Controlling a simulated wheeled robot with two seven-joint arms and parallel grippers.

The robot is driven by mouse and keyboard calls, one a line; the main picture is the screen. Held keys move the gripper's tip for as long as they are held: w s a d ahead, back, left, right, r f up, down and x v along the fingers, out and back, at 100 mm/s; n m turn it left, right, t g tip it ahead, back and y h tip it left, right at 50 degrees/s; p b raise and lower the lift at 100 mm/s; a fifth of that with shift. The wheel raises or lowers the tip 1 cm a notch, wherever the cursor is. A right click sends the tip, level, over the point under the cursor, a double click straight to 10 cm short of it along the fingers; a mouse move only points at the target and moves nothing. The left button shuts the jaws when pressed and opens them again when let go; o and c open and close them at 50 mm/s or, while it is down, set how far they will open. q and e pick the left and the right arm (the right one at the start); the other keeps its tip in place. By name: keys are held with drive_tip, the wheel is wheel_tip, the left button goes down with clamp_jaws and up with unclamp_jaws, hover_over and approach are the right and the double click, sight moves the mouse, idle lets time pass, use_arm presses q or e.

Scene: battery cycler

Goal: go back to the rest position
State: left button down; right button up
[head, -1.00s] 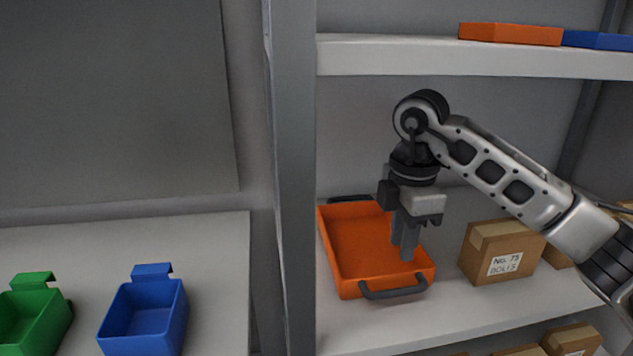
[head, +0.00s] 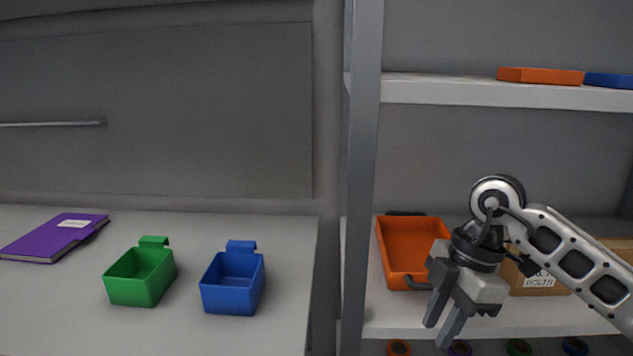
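My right gripper (head: 444,325) hangs in front of the shelf unit at the right. Its two fingers point down and stand apart with nothing seen between them, so it is open and empty. An orange tray (head: 399,262) with dark handles sits on the middle shelf behind it. The gripper body covers part of the tray's right side and front handle. My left gripper is out of view.
A grey shelf post (head: 362,180) stands left of the tray. A cardboard box (head: 540,283) is partly hidden behind my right arm. A green bin (head: 140,285), a blue bin (head: 232,284) and a purple notebook (head: 58,238) are on the left counter (head: 60,310).

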drive_tip(key=s+a+f+n+g+y, duration=0.1)
drive_tip(key=s+a+n+y, duration=0.1)
drive_tip(key=s+a+y, duration=0.3)
drive_tip(key=s+a+f+n+g+y, duration=0.1)
drive_tip(key=a+f+n+y, duration=0.1)
drive_tip(key=a, duration=0.5)
drive_tip(key=s+a+r+m+t+y, duration=0.2)
drive_tip(key=a+r+t+y, duration=0.4)
drive_tip(key=y, duration=0.5)
drive_tip(key=w+d+f+m+t+h, duration=0.4)
drive_tip(key=d+f+m+t+h, duration=0.5)
drive_tip(key=m+t, duration=0.6)
drive_tip(key=s+d+f+m+g+h, duration=0.2)
drive_tip(key=s+f+g+h, duration=0.2)
drive_tip(key=f, duration=0.5)
drive_tip(key=s+d+f+m+g+h, duration=0.2)
drive_tip(key=s+f+h, duration=0.3)
drive_tip(key=s+f, duration=0.3)
wheel_tip(320, 180, down, 2)
drive_tip(key=shift+s+d+f+m+g, duration=0.15)
drive_tip(key=shift+s+d+m+g, duration=0.2)
drive_tip(key=shift+d+g, duration=0.55)
